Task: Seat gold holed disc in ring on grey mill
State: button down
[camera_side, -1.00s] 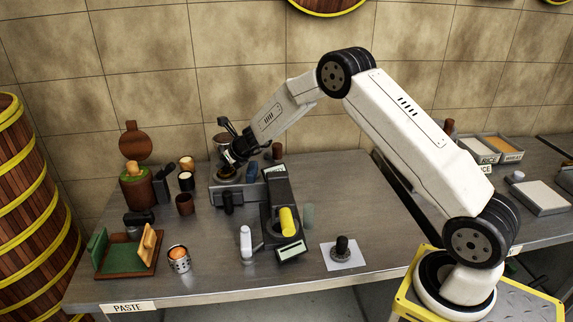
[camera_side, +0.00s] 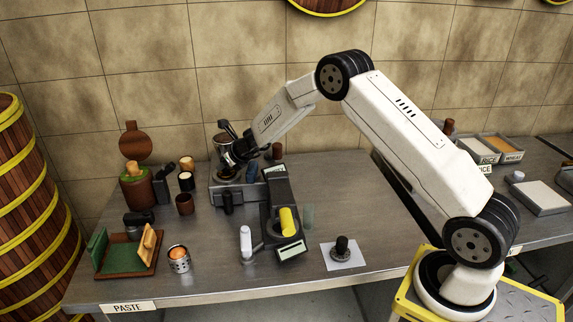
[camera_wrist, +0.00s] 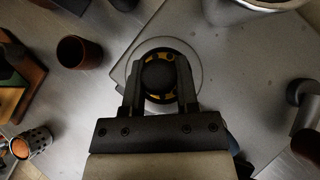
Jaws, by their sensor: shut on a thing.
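My gripper (camera_wrist: 160,82) is shut on the dark round knob (camera_wrist: 158,76) above the gold holed disc (camera_wrist: 169,57). The disc's gold face with dark holes shows around the knob in the wrist view. A thin pale ring (camera_wrist: 201,66) on the grey mill (camera_wrist: 235,65) surrounds the disc from above; the height between them cannot be told. In the side view my gripper (camera_side: 236,157) is over the mill's left part (camera_side: 216,194), and the disc is too small and dark to make out there.
A brown cup (camera_side: 185,204) is left of the mill. A yellow roll (camera_side: 287,220) and a white bottle (camera_side: 246,240) are in front. A dark knobbed piece (camera_side: 342,246) stands on a white sheet at right.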

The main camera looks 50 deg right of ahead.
jog(key=shift+f, duration=0.4)
dwell(0.6)
jog(key=shift+c, duration=1.4)
grip_release()
jog(key=shift+f, duration=0.1)
jog(key=shift+s, duration=0.1)
jog(key=shift+v, duration=3.9)
jog(key=shift+r, duration=0.25)
jog(key=shift+v, duration=2.1)
